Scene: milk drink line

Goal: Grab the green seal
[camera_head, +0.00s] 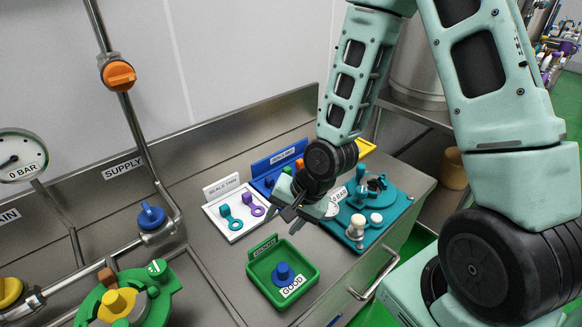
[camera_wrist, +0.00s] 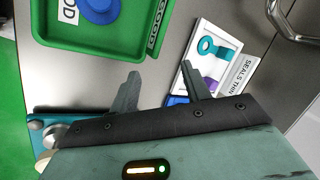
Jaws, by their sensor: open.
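The green seal (camera_head: 235,223) is a teal ring with a round tab, lying on a white tray (camera_head: 215,225) with an upright "SEALS" card. A purple seal (camera_head: 256,210) lies to its right. In the wrist view, the green seal (camera_wrist: 206,46) shows at upper right, and the purple seal (camera_wrist: 211,84) is partly hidden by a finger. My gripper (camera_head: 286,214) is open with nothing between its fingers, above the counter to the right of the tray.
A green tray (camera_head: 253,284) labelled "GOOD" holds a blue part (camera_head: 284,272) in front of my gripper. A teal fixture board (camera_head: 345,236) lies to the right, and a blue tray (camera_head: 262,172) behind. Pipes and a green valve assembly (camera_head: 165,290) stand at left.

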